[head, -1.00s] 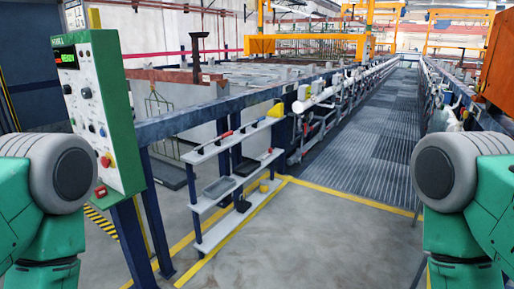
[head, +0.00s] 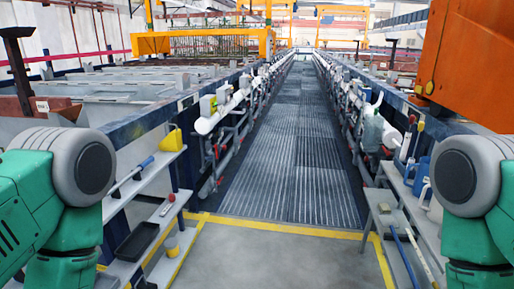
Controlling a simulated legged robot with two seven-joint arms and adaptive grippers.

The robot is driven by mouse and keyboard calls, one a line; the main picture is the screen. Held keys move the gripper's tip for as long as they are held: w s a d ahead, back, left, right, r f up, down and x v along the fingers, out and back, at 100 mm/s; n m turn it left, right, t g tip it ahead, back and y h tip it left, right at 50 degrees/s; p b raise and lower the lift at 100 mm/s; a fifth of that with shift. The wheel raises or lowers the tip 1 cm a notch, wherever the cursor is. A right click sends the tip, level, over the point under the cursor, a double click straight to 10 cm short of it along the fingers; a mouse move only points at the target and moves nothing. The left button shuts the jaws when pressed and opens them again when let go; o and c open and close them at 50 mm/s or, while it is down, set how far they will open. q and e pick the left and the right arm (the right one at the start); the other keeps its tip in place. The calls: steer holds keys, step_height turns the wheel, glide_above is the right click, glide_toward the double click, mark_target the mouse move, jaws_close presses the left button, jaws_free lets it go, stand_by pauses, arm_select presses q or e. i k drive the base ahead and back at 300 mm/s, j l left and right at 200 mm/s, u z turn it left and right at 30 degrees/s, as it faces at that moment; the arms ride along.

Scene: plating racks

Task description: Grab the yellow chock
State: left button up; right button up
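A yellow object (head: 172,138) stands at the far end of the top level of the left shelf; it looks like a wedge or a jug, and I cannot tell which. Only the green and grey upper parts of my arms show, at the left and right edges. Neither gripper is in view.
The left shelf (head: 130,187) also holds a blue-handled tool (head: 135,175) and a black tray (head: 136,241). A right shelf (head: 387,213) holds several tools. An orange machine (head: 470,60) hangs at upper right. The floor (head: 270,260) between the shelves is clear, and a grated walkway (head: 290,150) runs ahead.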

mark_target(172, 142)
steer(key=i+z, duration=0.2)
steer(key=i, duration=1.75)
